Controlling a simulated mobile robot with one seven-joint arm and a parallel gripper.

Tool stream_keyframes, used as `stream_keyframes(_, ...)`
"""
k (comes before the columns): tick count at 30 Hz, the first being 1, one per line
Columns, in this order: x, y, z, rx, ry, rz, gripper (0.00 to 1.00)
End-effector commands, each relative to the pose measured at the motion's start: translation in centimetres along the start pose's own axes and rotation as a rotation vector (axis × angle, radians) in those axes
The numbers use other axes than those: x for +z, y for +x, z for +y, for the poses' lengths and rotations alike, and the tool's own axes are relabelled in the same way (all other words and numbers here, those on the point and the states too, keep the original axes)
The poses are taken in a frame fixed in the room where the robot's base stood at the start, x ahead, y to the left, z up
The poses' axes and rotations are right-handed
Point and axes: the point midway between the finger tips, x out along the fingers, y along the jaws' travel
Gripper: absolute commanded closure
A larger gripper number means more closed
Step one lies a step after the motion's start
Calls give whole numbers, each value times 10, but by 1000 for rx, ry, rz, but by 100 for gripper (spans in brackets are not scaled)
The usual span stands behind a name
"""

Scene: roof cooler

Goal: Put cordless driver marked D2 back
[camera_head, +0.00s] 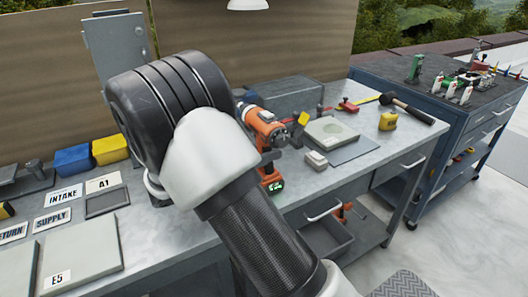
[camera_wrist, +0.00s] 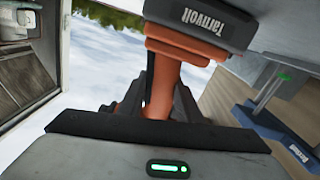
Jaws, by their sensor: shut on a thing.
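An orange and black cordless driver (camera_head: 264,128) shows just right of my arm, above the bench, upright with its battery end down and a green light on it. In the wrist view its orange handle (camera_wrist: 180,85) runs between the fingers of my gripper (camera_wrist: 155,100), which is shut on it. The dark battery base (camera_wrist: 195,22) with white lettering fills the top of that view. No D2 mark can be read. In the head view my wrist hides the gripper and part of the driver.
The grey workbench (camera_head: 185,215) carries labelled plates at left, blue (camera_head: 74,160) and yellow (camera_head: 110,149) bins, a pale block with a round recess (camera_head: 331,133), a tape measure (camera_head: 388,121) and a hammer (camera_head: 408,108). An open drawer (camera_head: 325,236) juts out in front. A blue cart (camera_head: 450,110) stands at right.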

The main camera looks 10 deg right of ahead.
Motion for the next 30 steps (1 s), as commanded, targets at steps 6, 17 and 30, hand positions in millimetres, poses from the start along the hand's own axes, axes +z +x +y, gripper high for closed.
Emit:
stream_keyframes(6, 2, 0, 0, 0, 0, 0, 50)
stream_keyframes(17, -3, 0, 1, 0, -1, 0, 50)
stream_keyframes(30, -2, -84, -1, -4, 1, 1, 50)
